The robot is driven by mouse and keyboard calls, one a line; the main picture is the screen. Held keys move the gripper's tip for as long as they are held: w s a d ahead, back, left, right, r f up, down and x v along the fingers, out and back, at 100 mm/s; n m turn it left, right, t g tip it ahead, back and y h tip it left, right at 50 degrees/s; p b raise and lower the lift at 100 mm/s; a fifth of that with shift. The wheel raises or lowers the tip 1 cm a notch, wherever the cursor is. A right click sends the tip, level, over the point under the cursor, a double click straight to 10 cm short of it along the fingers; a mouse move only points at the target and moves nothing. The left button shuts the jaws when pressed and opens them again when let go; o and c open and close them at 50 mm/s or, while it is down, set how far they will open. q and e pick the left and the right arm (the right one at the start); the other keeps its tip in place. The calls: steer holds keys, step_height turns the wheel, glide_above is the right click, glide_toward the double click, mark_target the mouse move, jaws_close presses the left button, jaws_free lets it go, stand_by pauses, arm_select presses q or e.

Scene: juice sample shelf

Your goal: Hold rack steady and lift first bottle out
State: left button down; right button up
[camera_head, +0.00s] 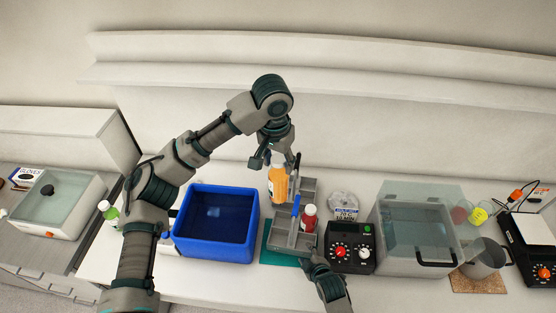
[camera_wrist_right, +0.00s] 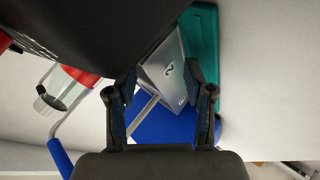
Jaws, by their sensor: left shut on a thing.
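A grey rack (camera_head: 290,241) with a blue-gripped handle (camera_head: 296,206) stands on a teal mat (camera_head: 267,250). My left gripper (camera_head: 277,158) is shut on a bottle of orange juice (camera_head: 278,186), held upright at the rack's left side. I cannot tell whether the bottle's base is clear of the rack. A red bottle (camera_head: 309,217) stands in the rack's right side. My right gripper (camera_head: 314,257) is at the rack's front end. In the right wrist view its fingers (camera_wrist_right: 160,100) are apart, with the rack's numbered grey end (camera_wrist_right: 168,72) showing beyond and between them.
A blue bin (camera_head: 213,224) stands left of the rack. A black device with dials (camera_head: 350,247) and a clear-lidded bath (camera_head: 414,235) stand to the right. A bag (camera_head: 343,205) lies behind the device. A green bottle (camera_head: 108,212) is at the left.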

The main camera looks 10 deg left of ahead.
steer(key=v, duration=1.2)
steer(key=shift+f, duration=0.15)
